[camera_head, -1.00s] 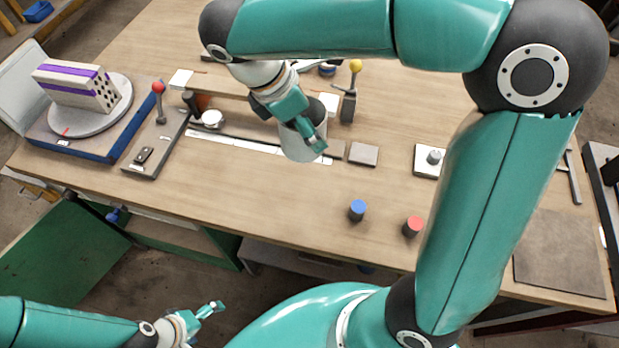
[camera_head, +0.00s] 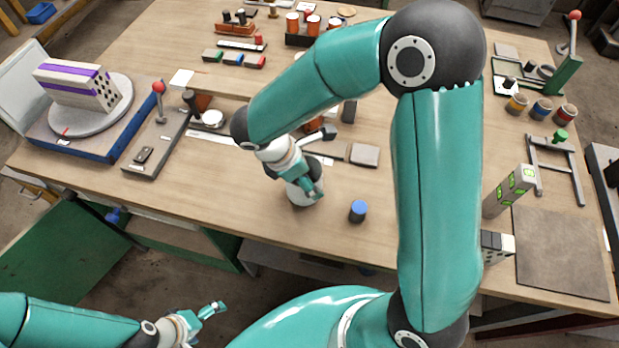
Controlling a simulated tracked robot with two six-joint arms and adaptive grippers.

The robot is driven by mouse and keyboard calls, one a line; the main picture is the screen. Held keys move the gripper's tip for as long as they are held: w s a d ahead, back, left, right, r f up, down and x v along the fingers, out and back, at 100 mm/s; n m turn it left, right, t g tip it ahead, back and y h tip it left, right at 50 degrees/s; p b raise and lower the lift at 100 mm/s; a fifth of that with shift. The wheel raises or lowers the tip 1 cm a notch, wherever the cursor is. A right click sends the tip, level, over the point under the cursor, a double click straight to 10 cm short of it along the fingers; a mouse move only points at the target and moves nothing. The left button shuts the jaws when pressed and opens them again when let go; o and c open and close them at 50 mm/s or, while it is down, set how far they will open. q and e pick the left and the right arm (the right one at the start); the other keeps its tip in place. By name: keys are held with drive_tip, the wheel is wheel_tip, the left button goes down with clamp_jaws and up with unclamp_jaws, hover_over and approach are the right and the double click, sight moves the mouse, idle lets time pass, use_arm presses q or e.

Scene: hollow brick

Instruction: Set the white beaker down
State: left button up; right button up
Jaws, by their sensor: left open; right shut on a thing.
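The white beaker (camera_head: 294,194) is near the front middle of the wooden table, to the left of a blue-capped dark cylinder (camera_head: 357,211). My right gripper (camera_head: 312,187) is shut on the beaker, its fingers at the beaker's rim and right side. The beaker looks upright; part of it is hidden behind the gripper. I cannot tell whether its base touches the table. My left gripper (camera_head: 217,309) is open and empty, low in front of the table and well away from the beaker.
A square grey plate (camera_head: 364,155) lies behind and right of the beaker. A lever plate with a red knob (camera_head: 158,87) and a turntable (camera_head: 105,112) bearing a perforated block (camera_head: 75,85) stand left. My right arm hides part of the table.

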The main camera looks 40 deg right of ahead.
drive_tip(key=shift+f, duration=0.95)
drive_tip(key=o, duration=1.3)
